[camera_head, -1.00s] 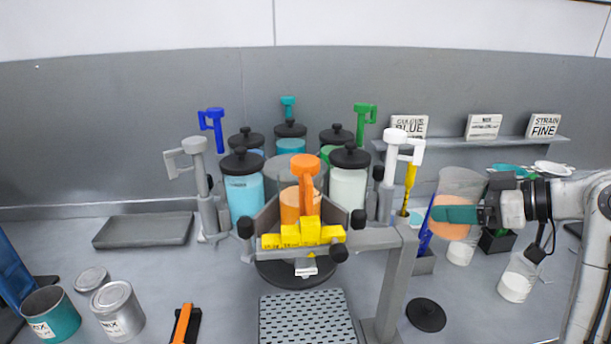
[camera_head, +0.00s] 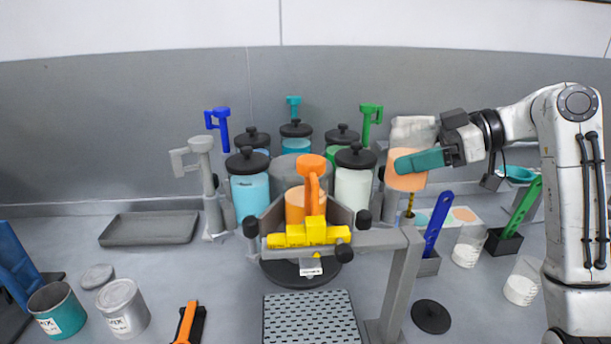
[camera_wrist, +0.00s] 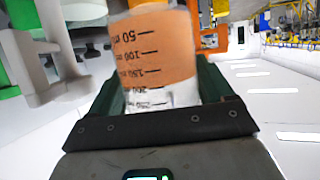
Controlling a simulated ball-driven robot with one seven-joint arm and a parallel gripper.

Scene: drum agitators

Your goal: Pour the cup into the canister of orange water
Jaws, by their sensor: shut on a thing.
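The cup is in the air right of the canister rack, roughly upright, slightly tilted at most. In the wrist view the cup (camera_wrist: 155,55) shows volume marks and an orange band between the fingers. The canister of orange water (camera_head: 295,206) stands at the front of the ring of canisters. An orange handle (camera_head: 312,180) and a yellow block (camera_head: 309,233) partly hide it; its top cannot be made out.
Lidded canisters of blue (camera_head: 250,195) and white liquid (camera_head: 353,190) flank the orange one. A grey stand post (camera_head: 403,280) rises between the rack and my arm's side. A blue scoop (camera_head: 437,225) and white-bottomed cups (camera_head: 520,290) stand at right. A grey tray (camera_head: 150,230) lies left.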

